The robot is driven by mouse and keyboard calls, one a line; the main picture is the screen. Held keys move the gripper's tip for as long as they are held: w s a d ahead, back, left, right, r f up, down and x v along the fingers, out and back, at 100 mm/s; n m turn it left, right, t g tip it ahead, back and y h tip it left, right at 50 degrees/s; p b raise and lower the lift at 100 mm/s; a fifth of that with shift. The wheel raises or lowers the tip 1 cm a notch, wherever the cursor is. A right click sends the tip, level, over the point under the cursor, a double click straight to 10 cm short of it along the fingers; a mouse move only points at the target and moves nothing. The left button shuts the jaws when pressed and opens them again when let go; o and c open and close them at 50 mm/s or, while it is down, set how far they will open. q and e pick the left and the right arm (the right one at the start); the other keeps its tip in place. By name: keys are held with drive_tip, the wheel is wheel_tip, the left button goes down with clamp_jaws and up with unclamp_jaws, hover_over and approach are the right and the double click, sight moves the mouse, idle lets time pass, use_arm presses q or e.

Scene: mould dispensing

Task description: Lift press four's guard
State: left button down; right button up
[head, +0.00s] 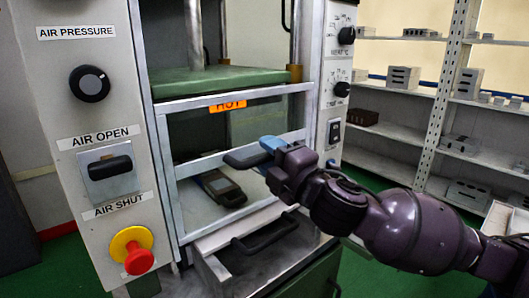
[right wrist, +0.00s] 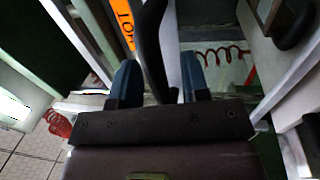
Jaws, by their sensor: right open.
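The press's guard (head: 187,168) is a clear pane in a pale metal frame, low across the press opening, with an orange HOT label (head: 228,106). A dark handle (head: 243,160) stands out from its lower bar. My right gripper (head: 268,150) is at this handle, its blue fingertips apart. In the right wrist view the black handle (right wrist: 152,50) runs between the two open fingers (right wrist: 158,65); whether either finger touches it I cannot tell. The label also shows there (right wrist: 124,22). My left gripper is not in view. No press number is visible.
A green platen (head: 215,80) sits above the guard. A dark handled object (head: 222,187) lies behind it. A drawer with a black handle (head: 265,232) juts out below. The left panel holds a red button (head: 138,260); shelves (head: 400,130) with grey blocks stand at right.

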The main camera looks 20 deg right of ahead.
drive_tip(key=shift+w+a+r, duration=0.15)
drive_tip(key=shift+w+a, duration=0.1)
drive_tip(key=shift+w, duration=0.4)
clamp_jaws()
